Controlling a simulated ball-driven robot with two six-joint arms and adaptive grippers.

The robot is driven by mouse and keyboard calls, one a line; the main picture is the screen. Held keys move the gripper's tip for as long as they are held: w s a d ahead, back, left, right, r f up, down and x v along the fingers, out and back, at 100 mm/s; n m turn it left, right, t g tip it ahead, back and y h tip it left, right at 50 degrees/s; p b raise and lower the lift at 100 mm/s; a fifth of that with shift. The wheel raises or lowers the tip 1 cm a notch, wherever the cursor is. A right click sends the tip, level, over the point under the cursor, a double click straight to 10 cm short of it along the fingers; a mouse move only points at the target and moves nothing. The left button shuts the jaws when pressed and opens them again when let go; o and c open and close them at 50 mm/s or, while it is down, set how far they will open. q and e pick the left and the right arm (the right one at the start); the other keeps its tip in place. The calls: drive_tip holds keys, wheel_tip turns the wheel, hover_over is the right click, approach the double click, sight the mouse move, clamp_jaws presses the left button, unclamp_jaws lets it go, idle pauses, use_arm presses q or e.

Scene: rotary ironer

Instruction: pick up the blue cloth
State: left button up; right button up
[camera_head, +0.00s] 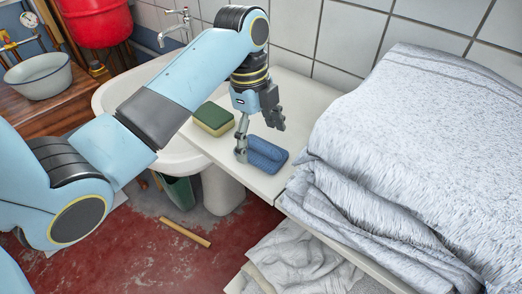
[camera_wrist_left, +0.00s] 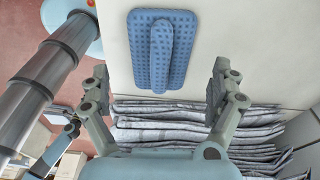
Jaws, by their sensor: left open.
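The blue cloth (camera_head: 267,154) lies folded on the white shelf beside the sink, with a raised roll along its middle. In the left wrist view the cloth (camera_wrist_left: 161,50) lies ahead of the fingertips, centred between them. My left gripper (camera_head: 257,123) is above the cloth, pointing down, with its fingers spread. In the left wrist view the left gripper (camera_wrist_left: 159,88) is open with nothing between its fingers. One finger overlaps the cloth's left edge in the head view; I cannot tell whether it touches.
A green and yellow sponge (camera_head: 213,119) lies on the white shelf (camera_head: 298,97) left of the cloth. A tall stack of grey-white towels (camera_head: 420,130) stands close on the right. The sink (camera_head: 120,95) and tiled wall (camera_head: 345,38) bound the shelf.

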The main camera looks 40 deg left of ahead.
use_arm(q)
drive_tip(key=shift+d+f, duration=0.2)
drive_tip(key=shift+f, duration=0.9)
drive_tip(key=c, duration=1.2)
use_arm(e)
drive_tip(key=shift+a, duration=0.3)
use_arm(q)
drive_tip(key=shift+r, duration=0.15)
